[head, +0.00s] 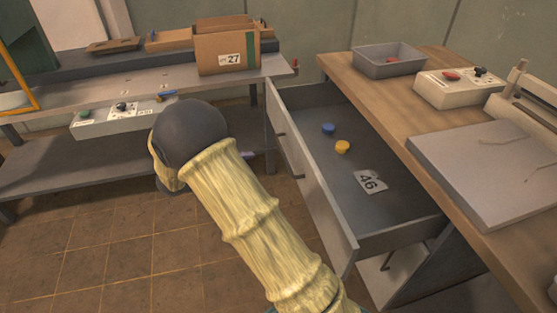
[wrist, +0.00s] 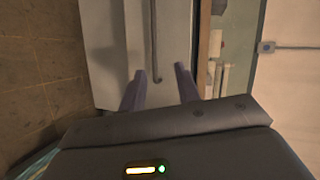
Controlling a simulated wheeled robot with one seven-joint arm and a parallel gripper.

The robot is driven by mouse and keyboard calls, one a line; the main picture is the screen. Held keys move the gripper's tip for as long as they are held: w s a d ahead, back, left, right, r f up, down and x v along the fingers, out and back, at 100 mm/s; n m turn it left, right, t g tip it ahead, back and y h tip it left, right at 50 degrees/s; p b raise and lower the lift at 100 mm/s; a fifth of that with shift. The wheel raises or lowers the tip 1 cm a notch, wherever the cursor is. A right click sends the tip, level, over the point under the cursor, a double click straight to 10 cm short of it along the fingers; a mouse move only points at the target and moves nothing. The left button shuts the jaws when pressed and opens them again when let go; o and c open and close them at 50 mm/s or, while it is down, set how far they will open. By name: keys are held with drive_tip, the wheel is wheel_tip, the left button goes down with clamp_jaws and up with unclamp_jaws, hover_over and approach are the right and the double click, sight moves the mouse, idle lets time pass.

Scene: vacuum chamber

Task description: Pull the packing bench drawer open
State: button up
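The packing bench (head: 330,68) has a wooden top, and its grey drawer (head: 310,185) stands pulled well out. Inside the drawer lie a blue round piece (head: 328,129), a yellow round piece (head: 342,147) and a card marked A6 (head: 370,183). The drawer's dark bar handle (head: 281,141) is on its front panel; a dark bar also shows in the wrist view (wrist: 154,40). My gripper (wrist: 160,70) is open, with its fingers apart and the bar's near end between them in the picture. I cannot tell its distance from the bar.
A grey bin (head: 388,66), a control box (head: 455,88) and a pale flat board (head: 485,175) are on the bench. A second table at the back left carries a cardboard box marked 27 (head: 226,50). Tiled floor (head: 100,265) is clear at the lower left.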

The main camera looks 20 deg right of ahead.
drive_tip(key=w+d+r+n+t+y, duration=0.1)
drive_tip(key=w+r+n+t+y, duration=0.4)
drive_tip(key=n, duration=0.5)
drive_tip(key=s+d+f+n+g+y, duration=0.1)
drive_tip(key=s+f+n+g+y, duration=0.1)
drive_tip(key=s+n, duration=0.8)
drive_tip(key=s+d+f+n+g+y, duration=0.1)
drive_tip(key=s+n+g+y, duration=0.4)
drive_tip(key=s+n, duration=0.6)
drive_tip(key=s+f+y, duration=0.1)
drive_tip(key=s, duration=0.6)
drive_tip(key=shift+d+y, duration=0.2)
drive_tip(key=shift+y, duration=0.1)
drive_tip(key=shift+s, duration=0.15)
